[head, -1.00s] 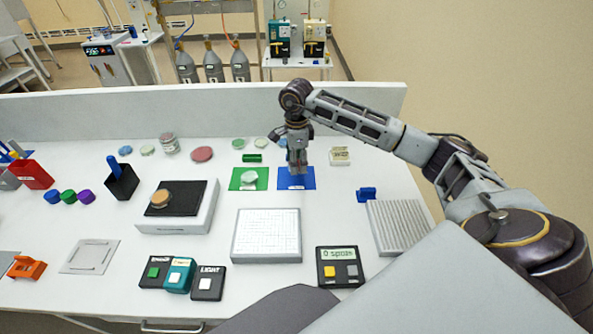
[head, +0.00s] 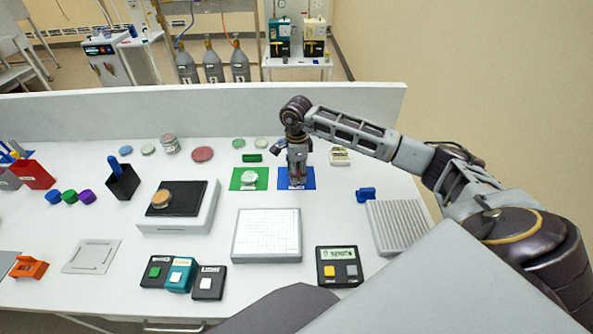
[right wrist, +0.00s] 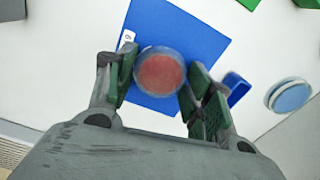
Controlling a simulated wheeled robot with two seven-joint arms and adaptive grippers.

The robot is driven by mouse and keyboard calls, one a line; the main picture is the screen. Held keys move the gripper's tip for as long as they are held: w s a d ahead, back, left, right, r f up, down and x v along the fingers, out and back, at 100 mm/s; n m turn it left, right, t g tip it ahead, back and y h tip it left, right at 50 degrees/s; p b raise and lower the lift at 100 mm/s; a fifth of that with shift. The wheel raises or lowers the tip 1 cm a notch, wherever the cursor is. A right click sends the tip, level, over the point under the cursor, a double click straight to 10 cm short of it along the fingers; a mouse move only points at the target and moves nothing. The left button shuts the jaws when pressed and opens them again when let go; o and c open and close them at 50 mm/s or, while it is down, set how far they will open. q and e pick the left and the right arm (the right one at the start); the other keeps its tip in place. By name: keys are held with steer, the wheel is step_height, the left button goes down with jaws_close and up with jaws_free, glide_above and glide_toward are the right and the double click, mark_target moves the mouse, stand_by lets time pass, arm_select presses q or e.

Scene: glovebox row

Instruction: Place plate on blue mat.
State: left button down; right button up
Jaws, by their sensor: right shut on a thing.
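The blue mat (head: 309,183) lies flat on the white bench, right of the green mat. It also shows in the right wrist view (right wrist: 195,35). My right gripper (head: 297,180) points down over the blue mat. In the right wrist view its fingers (right wrist: 160,82) are shut on a round clear plate with red content (right wrist: 160,70). The plate is over the mat, near one of its edges; I cannot tell whether it touches the mat. In the head view the gripper mostly hides the plate. My left gripper is not in view.
Several plates, including a red one (head: 202,154), stand along the back. A white gridded pad (head: 267,236) is in front, and a blue block (head: 366,194) stands to the right.

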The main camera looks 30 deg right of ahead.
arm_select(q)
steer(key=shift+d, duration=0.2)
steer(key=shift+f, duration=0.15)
arm_select(e)
steer(key=shift+f, duration=0.1)
steer(key=o, duration=1)
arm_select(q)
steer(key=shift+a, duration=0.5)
arm_select(e)
steer(key=shift+r, duration=0.3)
arm_select(q)
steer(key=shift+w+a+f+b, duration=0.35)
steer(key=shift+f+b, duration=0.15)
steer(key=shift+b, duration=0.2)
arm_select(e)
steer(key=shift+r, duration=5.85)
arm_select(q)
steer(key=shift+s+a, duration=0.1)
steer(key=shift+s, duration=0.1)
arm_select(e)
steer(key=shift+s+a, duration=0.1)
